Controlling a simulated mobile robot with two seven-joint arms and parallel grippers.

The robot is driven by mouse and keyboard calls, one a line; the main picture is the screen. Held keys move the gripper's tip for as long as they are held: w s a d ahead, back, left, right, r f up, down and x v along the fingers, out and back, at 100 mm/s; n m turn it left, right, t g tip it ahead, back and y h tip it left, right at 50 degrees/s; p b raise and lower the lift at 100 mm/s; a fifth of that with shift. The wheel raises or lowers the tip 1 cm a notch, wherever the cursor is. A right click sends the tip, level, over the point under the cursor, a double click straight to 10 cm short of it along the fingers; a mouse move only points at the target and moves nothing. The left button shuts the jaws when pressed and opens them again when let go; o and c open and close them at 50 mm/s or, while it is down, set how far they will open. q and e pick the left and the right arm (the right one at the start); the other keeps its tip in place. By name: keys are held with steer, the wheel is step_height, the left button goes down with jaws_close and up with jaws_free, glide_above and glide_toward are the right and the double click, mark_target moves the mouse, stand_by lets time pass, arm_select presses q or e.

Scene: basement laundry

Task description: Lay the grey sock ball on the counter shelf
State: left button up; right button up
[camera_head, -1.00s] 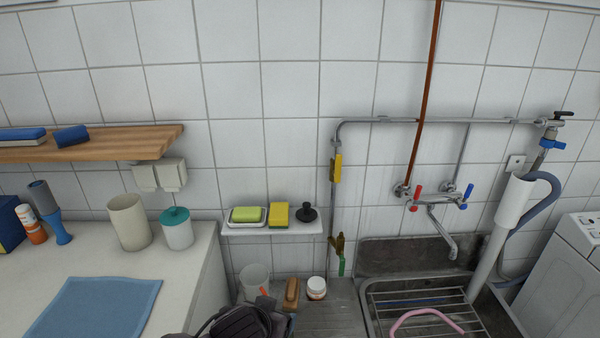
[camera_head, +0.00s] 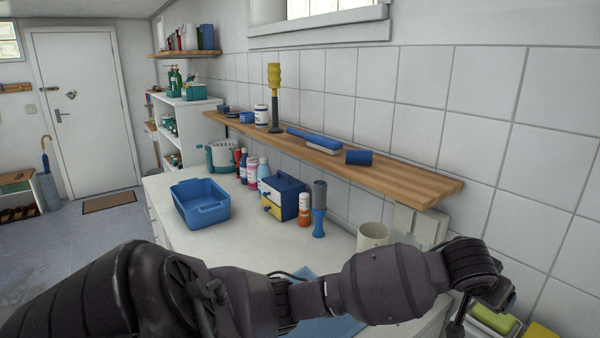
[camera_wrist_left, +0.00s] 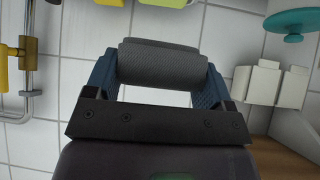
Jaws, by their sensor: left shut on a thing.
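The grey sock ball (camera_wrist_left: 160,62) is a dark grey roll. In the left wrist view my left gripper (camera_wrist_left: 158,80) is shut on it, with a blue-grey finger at each end of the roll. In the head view my left arm crosses the foreground to the right; its gripper is hardly visible there and the sock ball does not show. The counter shelf (camera_head: 425,187) is a long wooden board on the tiled wall above the counter. Its near right end is bare. My right gripper is not in view.
On the shelf are a blue roll (camera_head: 359,157), a blue-and-white brush (camera_head: 315,140), a yellow-topped stand (camera_head: 274,95) and a white jar (camera_head: 261,115). Below, the counter (camera_head: 160,187) holds a blue basin (camera_head: 200,203), a small drawer box (camera_head: 285,197) and several bottles.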

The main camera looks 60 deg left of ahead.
arm_select(q)
steer(key=w+a+r+n+y, duration=0.1)
steer(key=w+a+r, duration=0.25)
steer(key=r, duration=0.35)
steer(key=w+a+r+n, duration=0.1)
steer(key=w+a+r, duration=0.25)
steer(key=r, duration=0.35)
step_height(320, 180, up, 22)
steer(key=n+g+y, duration=0.3)
steer(key=n+y, duration=0.3)
steer(key=n, duration=0.2)
glide_above(398, 169)
steer(key=s+d, duration=0.2)
steer(key=d, duration=0.1)
steer(key=f, duration=1.9)
steer(key=shift+a+f, duration=0.15)
steer(key=shift+a, duration=0.05)
